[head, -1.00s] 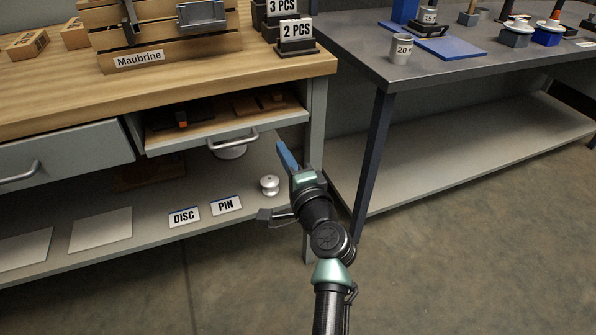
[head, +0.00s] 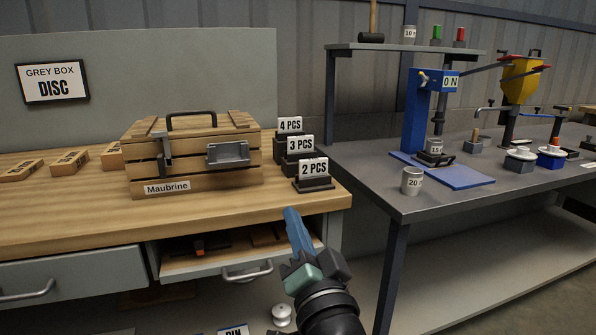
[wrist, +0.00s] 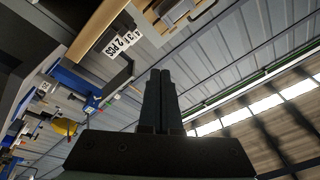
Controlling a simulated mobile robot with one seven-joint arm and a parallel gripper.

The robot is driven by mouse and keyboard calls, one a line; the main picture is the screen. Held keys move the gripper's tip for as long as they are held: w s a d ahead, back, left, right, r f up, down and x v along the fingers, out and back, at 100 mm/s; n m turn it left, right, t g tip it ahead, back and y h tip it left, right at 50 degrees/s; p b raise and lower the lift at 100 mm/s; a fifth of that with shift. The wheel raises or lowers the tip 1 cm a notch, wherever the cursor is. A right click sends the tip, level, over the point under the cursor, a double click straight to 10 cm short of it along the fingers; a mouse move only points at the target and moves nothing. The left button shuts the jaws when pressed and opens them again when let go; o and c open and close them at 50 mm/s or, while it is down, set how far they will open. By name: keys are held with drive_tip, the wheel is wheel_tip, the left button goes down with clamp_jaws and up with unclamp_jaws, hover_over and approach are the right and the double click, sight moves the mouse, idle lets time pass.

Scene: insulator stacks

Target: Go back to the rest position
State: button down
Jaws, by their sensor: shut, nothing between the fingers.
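My gripper (head: 292,215) is in the lower middle of the head view, in front of the wooden workbench's right end. Its blue finger points up and a little left, near the bench's front edge in the picture. In the wrist view my gripper (wrist: 160,75) shows two dark fingers side by side, closed together with nothing between them. It touches nothing that I can see.
A wooden crate (head: 190,150) labelled Maubrine and the piece-count signs (head: 313,170) stand on the wooden bench (head: 60,225). An open drawer (head: 240,277) juts out below. A grey table (head: 400,200) with a blue press (head: 416,110) stands right. A white insulator (head: 281,314) is low down.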

drive_tip(key=s+r+n+t+h+p, duration=0.1)
drive_tip(key=s+r+n+t+h, duration=0.15)
drive_tip(key=s+r, duration=0.55)
drive_tip(key=s+r+n+t+h+p, duration=0.1)
drive_tip(key=s+r+n+t, duration=0.3)
drive_tip(key=r, duration=0.8)
drive_tip(key=s+r+t+h+p, duration=0.1)
drive_tip(key=s+r+h, duration=0.1)
drive_tip(key=s+r, duration=0.6)
wheel_tip(320, 180, up, 30)
drive_tip(key=w+p, duration=0.1)
drive_tip(key=p, duration=2.8)
drive_tip(key=shift+d+r, duration=0.15)
drive_tip(key=shift+r, duration=0.1)
